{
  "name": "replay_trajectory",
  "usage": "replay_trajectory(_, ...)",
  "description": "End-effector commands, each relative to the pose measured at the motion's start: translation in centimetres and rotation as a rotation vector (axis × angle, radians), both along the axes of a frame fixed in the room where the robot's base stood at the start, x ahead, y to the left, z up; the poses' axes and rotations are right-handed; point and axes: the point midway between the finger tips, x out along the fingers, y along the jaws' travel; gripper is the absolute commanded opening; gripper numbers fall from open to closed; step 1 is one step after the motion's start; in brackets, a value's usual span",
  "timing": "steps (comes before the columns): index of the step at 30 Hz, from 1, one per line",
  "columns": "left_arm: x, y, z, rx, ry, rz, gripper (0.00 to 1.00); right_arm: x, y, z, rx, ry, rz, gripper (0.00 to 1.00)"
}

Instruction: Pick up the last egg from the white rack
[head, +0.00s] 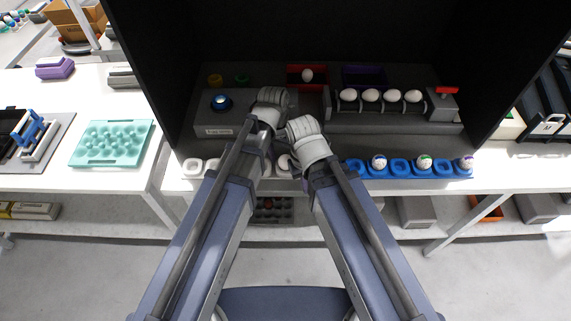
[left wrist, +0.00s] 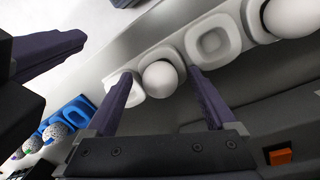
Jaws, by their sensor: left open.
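The white rack (head: 193,168) runs along the table's front edge, partly hidden by my arms. In the left wrist view, a plain white egg (left wrist: 160,78) sits in a cup of this rack. My left gripper (left wrist: 161,74) is open, with one purple finger on each side of that egg; whether they touch it is unclear. An empty cup (left wrist: 212,43) lies beside it, and another white egg (left wrist: 290,15) is cut off at the upper right. A dark purple finger, apparently of my right gripper (left wrist: 50,50), shows at the left; its opening is unclear.
A blue rack (head: 401,167) with several painted eggs continues along the edge to the right. Behind stand a grey holder with several white eggs (head: 371,95), a red tray (head: 293,76) and a grey block with a blue-lit socket (head: 221,102). My two wrists are close together.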

Motion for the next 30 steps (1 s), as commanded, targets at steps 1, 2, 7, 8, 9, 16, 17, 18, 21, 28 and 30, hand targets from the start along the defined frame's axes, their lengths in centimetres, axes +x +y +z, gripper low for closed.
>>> replay_trajectory(1,0.0,0.0,0.0,0.000,0.000,0.000,0.90,0.0,0.0,0.0,0.000,0.000,0.000,0.00)
replay_trajectory(2,0.0,0.0,0.0,0.000,0.000,0.000,0.86,0.0,0.0,0.0,0.000,0.000,0.000,0.00)
replay_trajectory(7,0.0,0.0,0.0,0.000,0.000,0.000,0.67,0.0,0.0,0.1,0.000,0.000,0.000,0.00)
replay_trajectory(8,0.0,0.0,0.0,0.000,0.000,0.000,0.64,0.0,0.0,0.0,0.000,0.000,0.000,0.00)
replay_trajectory(9,0.0,0.0,0.0,0.000,0.000,0.000,0.59,0.0,0.0,0.0,0.000,0.000,0.000,0.00)
replay_trajectory(16,0.0,0.0,0.0,0.000,0.000,0.000,0.39,0.0,0.0,0.0,0.000,0.000,0.000,0.00)
replay_trajectory(17,0.0,0.0,0.0,0.000,0.000,0.000,0.39,0.0,0.0,0.0,0.000,0.000,0.000,0.00)
replay_trajectory(18,0.0,0.0,0.0,0.000,0.000,0.000,0.39,0.0,0.0,0.0,0.000,0.000,0.000,0.00)
replay_trajectory(21,0.0,0.0,0.1,0.000,0.000,0.000,0.39,0.0,0.0,0.1,0.000,0.000,0.000,0.00)
replay_trajectory(28,0.0,0.0,0.9,0.000,0.000,0.000,0.39,0.0,0.0,0.9,0.000,0.000,0.000,0.00)
replay_trajectory(30,0.0,0.0,1.6,0.000,0.000,0.000,0.39,0.0,0.0,1.5,0.000,0.000,0.000,0.00)
